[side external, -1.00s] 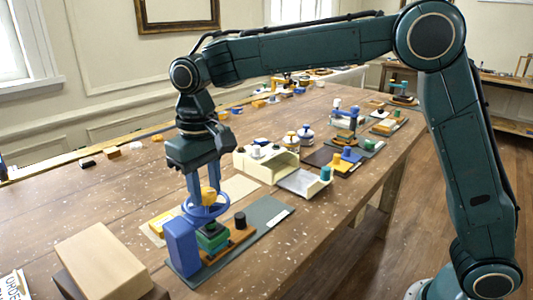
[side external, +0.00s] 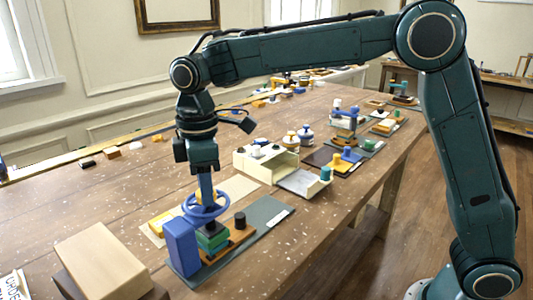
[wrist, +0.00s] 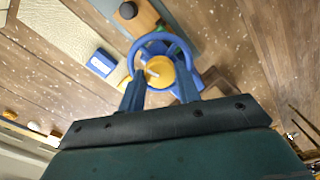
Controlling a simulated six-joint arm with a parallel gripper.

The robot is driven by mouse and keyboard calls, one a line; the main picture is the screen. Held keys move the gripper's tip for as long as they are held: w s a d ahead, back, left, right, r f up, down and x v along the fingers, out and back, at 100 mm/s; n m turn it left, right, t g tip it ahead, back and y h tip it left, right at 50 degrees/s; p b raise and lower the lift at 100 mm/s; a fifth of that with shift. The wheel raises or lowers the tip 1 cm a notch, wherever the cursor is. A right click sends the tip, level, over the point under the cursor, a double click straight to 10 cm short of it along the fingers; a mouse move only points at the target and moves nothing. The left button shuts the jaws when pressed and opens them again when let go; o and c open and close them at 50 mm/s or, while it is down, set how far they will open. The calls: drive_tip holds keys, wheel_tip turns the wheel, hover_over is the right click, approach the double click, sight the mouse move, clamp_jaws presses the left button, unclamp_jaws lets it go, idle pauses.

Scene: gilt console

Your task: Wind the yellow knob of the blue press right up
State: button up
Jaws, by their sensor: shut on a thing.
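The blue press (side external: 182,246) stands on a dark mat near the front of the table, with a blue handwheel ring (side external: 221,209) at its top and a green block (side external: 212,243) below. My gripper (side external: 205,190) points down over it, its fingers inside the ring. In the wrist view the yellow knob (wrist: 158,70) sits between the two fingertips (wrist: 160,84), in the middle of the blue ring (wrist: 152,37). My gripper is shut on the knob. In the side view the fingers largely hide the knob.
A wooden board with a black knob (side external: 240,220) lies beside the press on the dark mat (side external: 265,212). A tan box (side external: 103,262) is at the front left. A cream machine (side external: 267,165) stands behind, with other small devices farther back along the table.

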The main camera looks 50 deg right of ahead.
drive_tip(key=n, duration=0.6)
drive_tip(key=shift+f+n, duration=0.25)
drive_tip(key=shift+n, duration=0.05)
drive_tip(key=n, duration=1.2)
drive_tip(key=shift+n, duration=0.4)
drive_tip(key=n, duration=0.6)
drive_tip(key=shift+n, duration=0.3)
drive_tip(key=o, duration=1)
drive_tip(key=shift+r, duration=0.1)
drive_tip(key=shift+r, duration=0.2)
